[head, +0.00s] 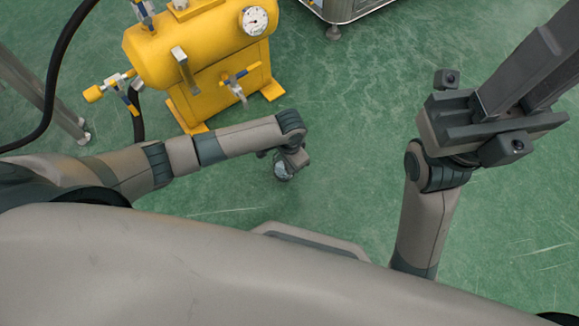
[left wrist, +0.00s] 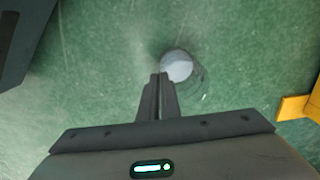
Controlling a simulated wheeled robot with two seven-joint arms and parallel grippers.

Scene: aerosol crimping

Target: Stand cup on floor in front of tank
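The cup (left wrist: 177,66) is a clear, round vessel with a pale grey-white disc showing inside; in the head view it is small and partly covered below my left wrist (head: 282,172). My left gripper (left wrist: 160,80) has its two fingers close together, with the tips overlapping the cup's left edge, and it appears to pinch the wall there. I cannot tell whether the cup touches the floor. The yellow tank (head: 205,42) with a dial gauge stands on yellow feet behind and left of the cup. My right gripper (head: 530,70) is raised near the camera, fingers side by side and empty.
Green floor (head: 350,110) is clear around the cup and between my arms. A black hose (head: 52,85) and a metal leg (head: 45,98) stand at the left. A metal-framed unit (head: 340,10) is at the top. A yellow tank foot (left wrist: 295,107) shows in the left wrist view.

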